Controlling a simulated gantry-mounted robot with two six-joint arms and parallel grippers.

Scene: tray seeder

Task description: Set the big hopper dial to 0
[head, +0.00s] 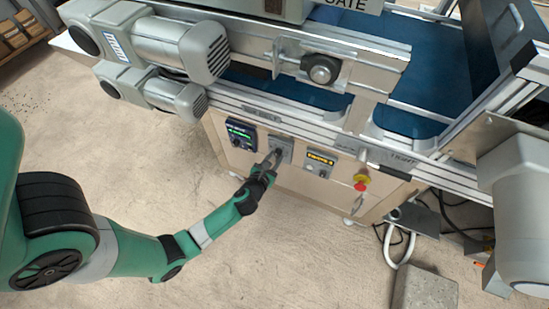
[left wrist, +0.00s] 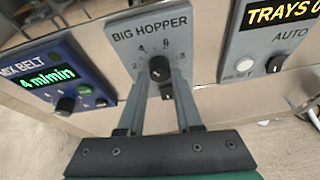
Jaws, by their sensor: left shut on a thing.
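The big hopper panel (left wrist: 124,47) is a grey plate labelled BIG HOPPER, with an arc of numbers including 2, 4, 6 and 8. Its black dial (left wrist: 159,66) sits in the middle, and its exact setting is hard to read. The plate also shows in the head view (head: 287,143) on the machine's front. My left gripper (left wrist: 163,78) is shut on the dial, one finger on each side; the fingers hide the lower part of the plate. In the head view my left gripper (head: 274,159) reaches the panel from below left. My right gripper is not in view.
A blue belt panel (left wrist: 58,78) reading 4 m/min with its own knob stands left of the plate. A grey trays panel (left wrist: 268,45) with RESET and AUTO controls stands right. A red emergency button (head: 361,183) is further right. The floor in front is mostly clear.

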